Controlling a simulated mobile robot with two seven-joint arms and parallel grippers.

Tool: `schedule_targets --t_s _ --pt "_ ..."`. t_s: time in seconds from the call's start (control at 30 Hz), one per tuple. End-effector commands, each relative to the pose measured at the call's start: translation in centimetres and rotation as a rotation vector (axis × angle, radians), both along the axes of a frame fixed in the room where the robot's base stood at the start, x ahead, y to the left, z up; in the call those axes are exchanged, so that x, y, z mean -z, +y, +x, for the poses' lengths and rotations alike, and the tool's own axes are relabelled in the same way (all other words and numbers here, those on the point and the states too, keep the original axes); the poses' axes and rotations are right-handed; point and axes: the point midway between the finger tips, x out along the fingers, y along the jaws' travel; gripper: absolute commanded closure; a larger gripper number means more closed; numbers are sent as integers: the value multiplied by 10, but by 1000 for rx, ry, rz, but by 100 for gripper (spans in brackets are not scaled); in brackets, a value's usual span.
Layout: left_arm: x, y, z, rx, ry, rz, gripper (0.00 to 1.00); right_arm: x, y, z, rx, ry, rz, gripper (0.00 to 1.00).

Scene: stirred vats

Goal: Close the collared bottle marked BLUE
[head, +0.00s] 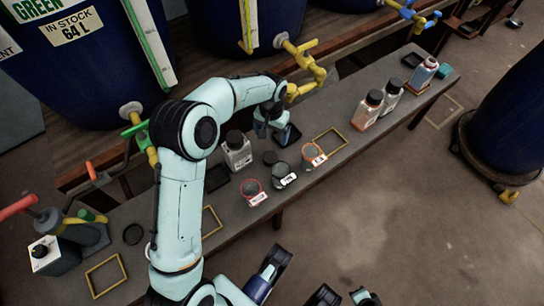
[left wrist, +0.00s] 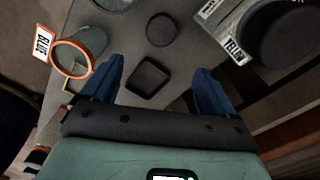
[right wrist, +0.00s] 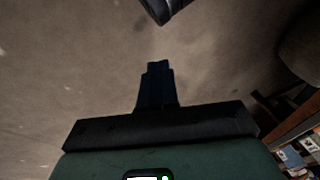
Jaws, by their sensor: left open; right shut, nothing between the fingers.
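The BLUE bottle (left wrist: 80,50) is a grey open-topped vessel with an orange collar and a white label. In the head view an orange-collared vessel (head: 313,156) stands on the bench, its label too small to read. My left gripper (head: 272,128) is open and empty above the bench, beside that vessel. A square black cap or pad (left wrist: 148,77) lies below, between its fingers in the left wrist view. A round black cap (left wrist: 161,29) lies beyond it. My right gripper (right wrist: 157,78) is shut and empty, over the floor.
A black-lidded bottle marked YELLOW (left wrist: 245,25) stands to the right in the left wrist view. A red-collared vessel (head: 253,191) and a dark-rimmed one (head: 284,175) stand nearby. Several capped bottles (head: 367,110) stand farther along the bench. Taps (head: 302,62) overhang its back.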

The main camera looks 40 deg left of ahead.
Motion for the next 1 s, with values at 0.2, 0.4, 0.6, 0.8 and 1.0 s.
schedule_targets --t_s 0.2,0.4,0.6,0.8,1.0 --pt "26 0 -1 1 6 -1 12 14 -1 -11 1 40 3 100" --pt "65 0 -1 -1 6 -1 12 33 -4 -32 5 111 6 100" --pt "83 0 -1 0 2 0 12 41 -6 -43 7 146 8 100" --pt "83 0 -1 0 1 -1 12 41 -6 -44 8 148 8 100" --pt "86 0 -1 0 2 0 12 42 -6 -45 8 152 8 100"
